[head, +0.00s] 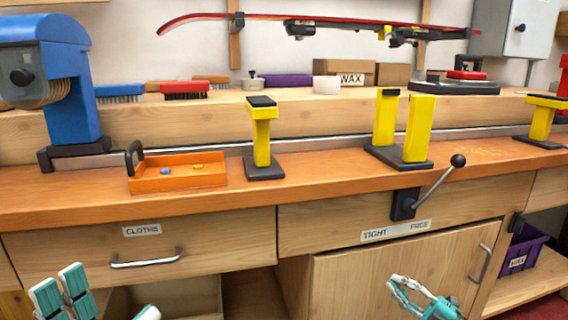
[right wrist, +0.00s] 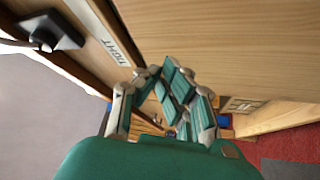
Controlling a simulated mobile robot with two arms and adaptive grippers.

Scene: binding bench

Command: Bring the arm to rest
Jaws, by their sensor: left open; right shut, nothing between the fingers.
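My left gripper (head: 108,296) is at the bottom left of the head view, in front of the bench below the CLOTHS drawer. Its fingers are spread apart with nothing between them. My right gripper (head: 396,288) is low in front of the cupboard door, below the TIGHT/FREE label. It is shut and empty. In the right wrist view its teal fingers (right wrist: 165,92) are close together beside the wooden front. My arms behind the grippers are mostly out of the head view.
The bench top (head: 330,194) bears an orange tray (head: 178,182), yellow clamp stands (head: 417,130) and a blue machine (head: 62,75). A lever with a black knob (head: 458,160) juts out above my right gripper. The CLOTHS drawer (head: 190,240) is shut. A purple WAX bin (head: 520,252) stands at right.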

